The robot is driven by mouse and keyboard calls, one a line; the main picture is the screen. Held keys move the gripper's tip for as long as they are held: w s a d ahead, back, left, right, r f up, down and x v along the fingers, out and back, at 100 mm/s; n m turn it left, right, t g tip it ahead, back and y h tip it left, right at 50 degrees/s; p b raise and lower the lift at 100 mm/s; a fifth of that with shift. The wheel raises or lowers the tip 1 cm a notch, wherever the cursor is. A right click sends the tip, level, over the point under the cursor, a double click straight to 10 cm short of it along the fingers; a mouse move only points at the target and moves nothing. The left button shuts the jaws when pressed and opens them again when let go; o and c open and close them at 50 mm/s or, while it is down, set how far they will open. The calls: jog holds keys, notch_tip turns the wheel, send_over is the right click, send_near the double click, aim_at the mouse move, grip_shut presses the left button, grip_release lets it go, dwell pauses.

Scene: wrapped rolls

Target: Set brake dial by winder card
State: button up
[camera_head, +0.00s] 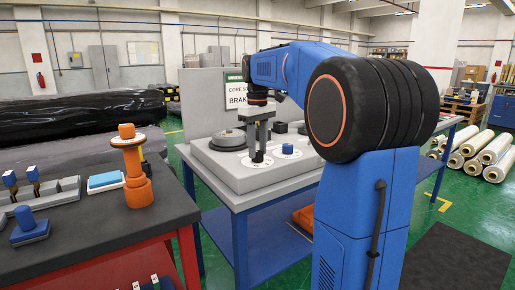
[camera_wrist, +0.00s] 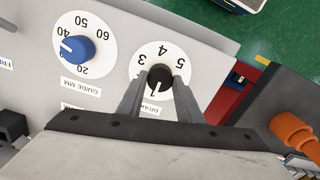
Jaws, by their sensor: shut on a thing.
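The brake dial is a black knob (camera_wrist: 160,76) on a round white scale with upside-down numerals, in the wrist view. A label under it is partly covered by my gripper. My gripper (camera_wrist: 158,82) is shut on this knob, one finger on each side. A pale mark shows at the knob's lower edge; which number it meets is unclear. In the head view my gripper (camera_head: 258,158) points down onto the grey winder panel (camera_head: 235,172). The winder card (camera_head: 235,90) stands behind, reading "CORE" and "BRAK"; my arm hides the rest.
A blue guide knob (camera_wrist: 78,48) on a 20–60 scale sits beside the brake dial; it also shows in the head view (camera_head: 287,149). A dark round disc (camera_head: 228,139) lies left of my gripper. An orange post (camera_head: 132,170) stands on the left bench.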

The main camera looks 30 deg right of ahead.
aim_at(257, 152)
jog(key=o, duration=1)
jog(key=shift+o, duration=0.2)
jog(key=shift+r, duration=0.1)
notch_tip(257, 152, up, 17)
dwell(0.5)
